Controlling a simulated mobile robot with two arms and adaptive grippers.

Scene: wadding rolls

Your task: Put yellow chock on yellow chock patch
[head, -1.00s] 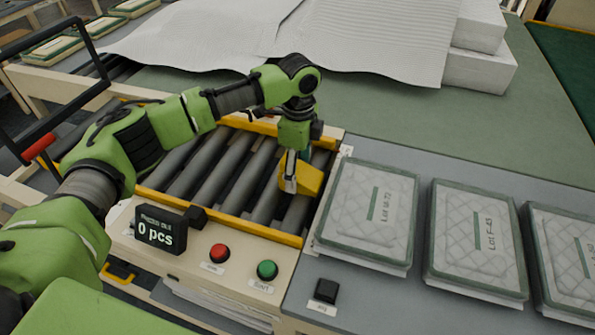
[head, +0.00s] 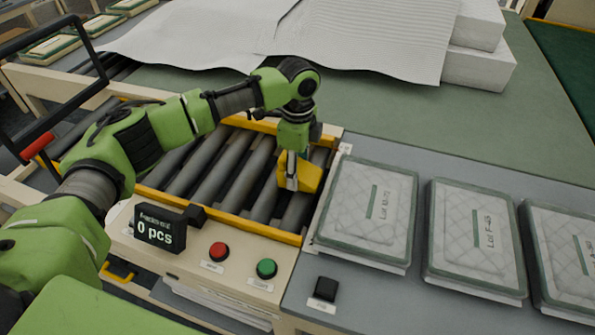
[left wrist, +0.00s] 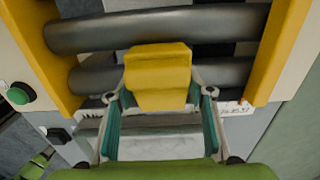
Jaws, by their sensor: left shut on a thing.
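The yellow chock (head: 308,176) is a wedge-like block at the right end of the roller conveyor in the head view. My left gripper (head: 291,181) is shut on it, pointing down from above. In the left wrist view the chock (left wrist: 158,72) sits between the two fingers of the gripper (left wrist: 160,95), over the dark rollers. Whether the chock touches the rollers is hard to tell. I cannot make out a yellow chock patch in either view. My right gripper is not in view.
Yellow rails edge the rollers (head: 222,174). Packed pads (head: 367,212) lie on the grey table to the right. A counter display (head: 160,228) reading 0 pcs, a red button (head: 219,252) and a green button (head: 266,269) stand in front. White wadding (head: 350,35) covers the back.

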